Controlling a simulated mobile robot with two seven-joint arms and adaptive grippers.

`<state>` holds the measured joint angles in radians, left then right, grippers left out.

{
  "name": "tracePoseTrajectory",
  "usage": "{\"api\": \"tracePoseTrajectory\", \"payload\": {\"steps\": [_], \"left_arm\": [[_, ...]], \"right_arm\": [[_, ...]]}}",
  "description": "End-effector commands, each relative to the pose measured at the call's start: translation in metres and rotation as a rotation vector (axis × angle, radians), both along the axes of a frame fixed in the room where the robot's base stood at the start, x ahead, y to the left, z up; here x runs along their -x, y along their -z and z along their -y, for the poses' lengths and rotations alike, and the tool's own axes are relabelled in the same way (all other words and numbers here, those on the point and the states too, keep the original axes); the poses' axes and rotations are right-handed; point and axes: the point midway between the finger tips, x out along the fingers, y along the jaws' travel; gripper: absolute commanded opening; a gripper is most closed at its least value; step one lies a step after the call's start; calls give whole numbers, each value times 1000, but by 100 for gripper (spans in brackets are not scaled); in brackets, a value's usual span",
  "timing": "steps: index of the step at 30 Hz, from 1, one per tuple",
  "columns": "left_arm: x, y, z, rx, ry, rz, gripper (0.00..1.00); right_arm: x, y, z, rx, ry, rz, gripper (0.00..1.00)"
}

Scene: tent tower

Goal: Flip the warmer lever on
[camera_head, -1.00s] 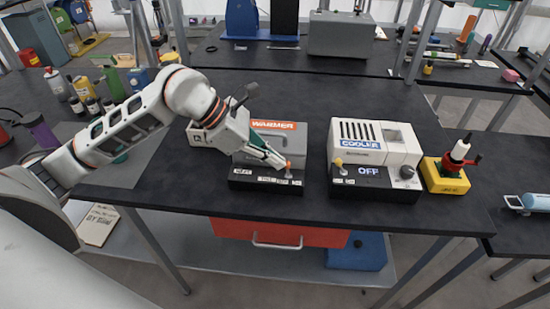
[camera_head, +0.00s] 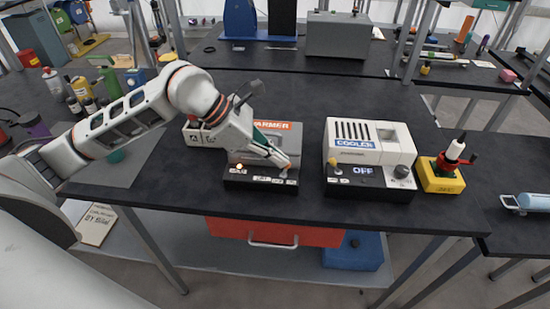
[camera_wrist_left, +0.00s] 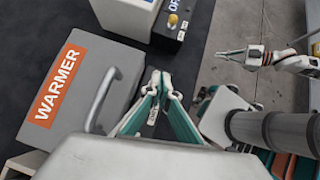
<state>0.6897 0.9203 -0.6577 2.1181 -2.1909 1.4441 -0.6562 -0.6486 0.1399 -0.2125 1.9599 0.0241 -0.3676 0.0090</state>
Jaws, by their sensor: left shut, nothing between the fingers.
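The grey warmer (camera_head: 285,143) with its orange label stands on the dark bench, left of the cooler. Its black front panel (camera_head: 262,183) has a glowing yellow light (camera_head: 239,167) at the left end. The lever's orange tip (camera_head: 290,167) shows at the panel's right side. My left gripper (camera_head: 281,160) is shut and empty, its tips right at the lever; I cannot tell whether they touch. The closed tips also show in the left wrist view (camera_wrist_left: 160,76), beside the warmer's handle (camera_wrist_left: 100,98). My right gripper (camera_wrist_left: 231,54) appears at the right of that view.
The white cooler (camera_head: 368,145), its display reading OFF, stands just right of the warmer. A yellow box with a red-handled device (camera_head: 441,176) is farther right. Bottles stand at the back left. The bench's front edge is close to the warmer.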

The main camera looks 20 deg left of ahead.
Motion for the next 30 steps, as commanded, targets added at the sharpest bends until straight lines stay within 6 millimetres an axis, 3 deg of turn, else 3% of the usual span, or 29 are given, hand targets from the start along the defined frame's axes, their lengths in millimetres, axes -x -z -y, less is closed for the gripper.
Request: {"api": "tracePoseTrajectory", "payload": {"steps": [17, 30], "left_arm": [[-2, -2, 7, 0, 0, 0, 0], [-2, -18, 7, 0, 0, 2, 0]], "right_arm": [[0, 3, 0, -1, 0, 1, 0], [-1, -7, 0, -1, 0, 5, 0]]}}
